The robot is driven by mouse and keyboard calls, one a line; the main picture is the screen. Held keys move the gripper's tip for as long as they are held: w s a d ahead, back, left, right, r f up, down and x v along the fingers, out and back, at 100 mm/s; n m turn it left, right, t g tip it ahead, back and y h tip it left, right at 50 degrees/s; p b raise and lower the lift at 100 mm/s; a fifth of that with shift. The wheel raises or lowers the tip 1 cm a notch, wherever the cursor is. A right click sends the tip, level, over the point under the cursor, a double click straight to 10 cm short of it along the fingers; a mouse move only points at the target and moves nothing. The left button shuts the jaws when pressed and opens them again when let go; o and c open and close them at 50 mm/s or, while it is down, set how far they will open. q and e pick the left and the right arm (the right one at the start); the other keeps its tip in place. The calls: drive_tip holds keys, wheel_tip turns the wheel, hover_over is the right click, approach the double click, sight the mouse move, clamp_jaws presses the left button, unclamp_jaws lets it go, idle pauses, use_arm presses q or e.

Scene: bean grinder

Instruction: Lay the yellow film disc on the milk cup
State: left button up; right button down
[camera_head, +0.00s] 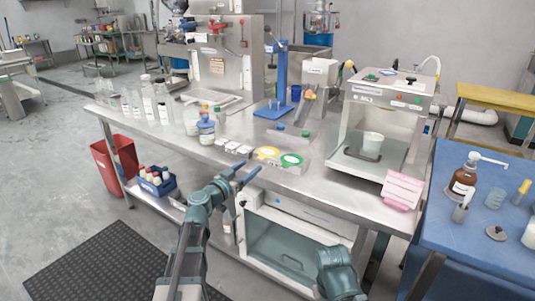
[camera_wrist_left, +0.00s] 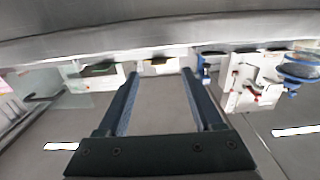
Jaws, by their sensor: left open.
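The yellow film disc (camera_head: 267,153) lies near the front edge of the steel table, beside a green disc (camera_head: 291,160). A white cup (camera_head: 373,143), which looks like the milk cup, stands inside the open steel machine on the right part of the table. My left gripper (camera_head: 249,168) is open and empty, in front of the table's front edge and a little short of the yellow disc. The left wrist view shows its two fingers (camera_wrist_left: 160,75) apart with nothing between them; neither disc nor cup can be made out there. My right gripper is not in view.
The steel machine (camera_head: 392,105) has walls around the cup. A pink stack (camera_head: 403,190) sits at the table's right front corner. Bottles and jars (camera_head: 205,128) stand left of the discs, and a blue stand (camera_head: 280,85) behind them. A blue table (camera_head: 480,225) is at right.

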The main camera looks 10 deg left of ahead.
sight(267, 153)
use_arm(q)
drive_tip(key=x, duration=0.5)
drive_tip(key=shift+w+d+r, duration=0.1)
clamp_jaws()
